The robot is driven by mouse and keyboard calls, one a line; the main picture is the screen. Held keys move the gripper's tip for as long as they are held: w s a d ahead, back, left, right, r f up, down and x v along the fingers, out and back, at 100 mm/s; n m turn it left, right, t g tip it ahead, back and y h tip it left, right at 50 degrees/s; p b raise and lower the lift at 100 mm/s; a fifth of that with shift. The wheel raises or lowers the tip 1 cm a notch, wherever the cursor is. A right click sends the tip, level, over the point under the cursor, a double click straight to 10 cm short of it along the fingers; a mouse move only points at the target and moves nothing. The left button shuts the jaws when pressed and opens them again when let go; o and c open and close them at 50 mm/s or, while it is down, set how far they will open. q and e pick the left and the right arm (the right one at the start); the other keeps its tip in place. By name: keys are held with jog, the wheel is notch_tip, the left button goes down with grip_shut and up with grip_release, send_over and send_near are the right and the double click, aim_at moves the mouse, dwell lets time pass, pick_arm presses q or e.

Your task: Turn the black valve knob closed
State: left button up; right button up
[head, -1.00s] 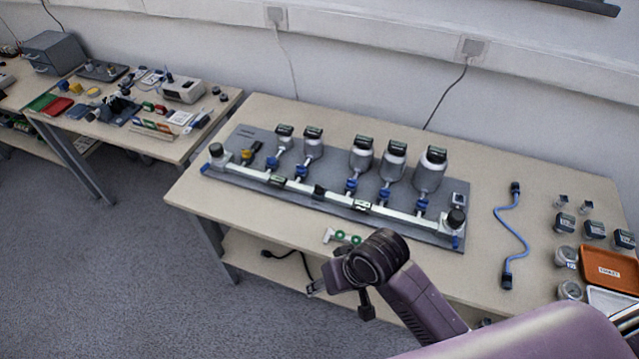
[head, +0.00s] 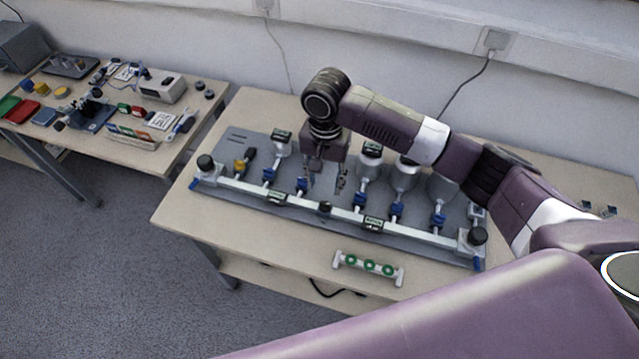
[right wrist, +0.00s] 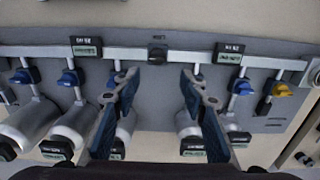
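The black valve knob (head: 324,207) sits at the middle of the white pipe rail (head: 350,214) on the grey panel. In the right wrist view the knob (right wrist: 157,52) is on the rail, beyond the fingertips and between them sideways. My right gripper (head: 325,185) points down over the panel behind the rail, with its fingers apart. In the right wrist view my right gripper (right wrist: 158,80) is open, with nothing between its fingers. I see no contact with the knob. My left gripper is not in view.
Several grey canisters (right wrist: 72,125) with blue valves stand near the fingers. A yellow valve (head: 240,166) is at the left. Round black caps (head: 205,162) are at the rail ends. A white rack with green rings (head: 370,266) lies on the table's front edge.

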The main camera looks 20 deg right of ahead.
aim_at(325, 203)
jog(key=f, duration=0.1)
jog(key=s+f, duration=0.1)
jog(key=f, duration=0.2)
jog(key=shift+s+f+p, duration=0.2)
jog(key=shift+s+p, duration=0.1)
jog(key=shift+w+f, duration=0.25)
jog(key=shift+f, duration=0.8)
jog(key=shift+s+f, duration=0.1)
jog(key=shift+f, duration=0.05)
grip_shut()
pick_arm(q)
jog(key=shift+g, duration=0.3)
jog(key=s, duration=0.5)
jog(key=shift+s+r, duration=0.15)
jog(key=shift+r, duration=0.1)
